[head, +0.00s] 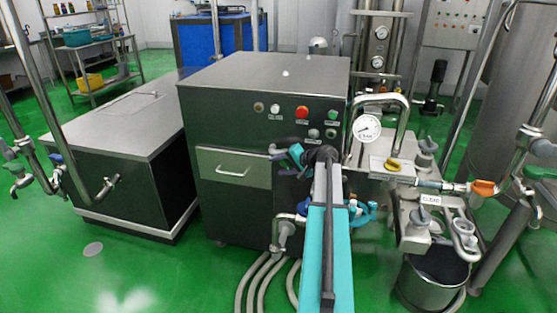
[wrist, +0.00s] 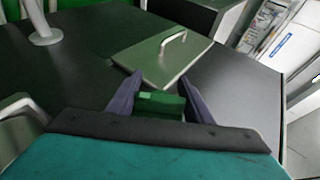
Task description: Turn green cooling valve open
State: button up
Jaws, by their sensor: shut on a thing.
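The green valve handle (wrist: 160,104) sits between the two dark fingers of my gripper (wrist: 160,86) in the wrist view. The fingers are shut on it, one on each side. My gripper body hides the lower part of the handle and the valve under it. In the head view my gripper (head: 285,157) is at the front of the dark steel cabinet (head: 230,110), right of its drawer. The handle cannot be clearly picked out there, and whether the valve is open or closed cannot be told.
A drawer front with a handle (head: 233,170) is left of my gripper. Buttons, including a red one (head: 302,112), are above it. Pipes with a gauge (head: 367,128) and an orange valve handle (head: 485,188) stand to the right. Hoses (head: 262,280) run below. Green floor is free at front left.

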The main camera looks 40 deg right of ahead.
aim_at(288, 168)
jog(key=g+h+p, duration=0.1)
jog(key=p, duration=0.1)
jog(key=n+g+p, duration=0.1)
jog(key=g+p, duration=0.1)
jog(key=s+d+g+h+p, duration=0.1)
jog(key=g+p, duration=0.1)
jog(key=shift+d+f+h, duration=0.1)
jog(key=shift+f+h, duration=0.15)
jog(key=shift+h, duration=0.05)
jog(key=g, duration=0.1)
jog(key=g+h+p, duration=0.1)
jog(key=n+g+p, duration=0.1)
jog(key=shift+s+d+f, duration=0.2)
jog(key=shift+s+d, duration=0.05)
jog(key=shift+s, duration=0.1)
jog(key=shift+s+d+f+g+h+p, duration=0.15)
jog(key=shift+s+g+h+p, duration=0.15)
jog(key=shift+g+h, duration=0.3)
jog(key=o, duration=1)
jog(key=shift+s, duration=0.1)
jog(key=shift+f, duration=0.1)
jog(key=shift+b+v, duration=0.7)
jog(key=shift+v, duration=6.25)
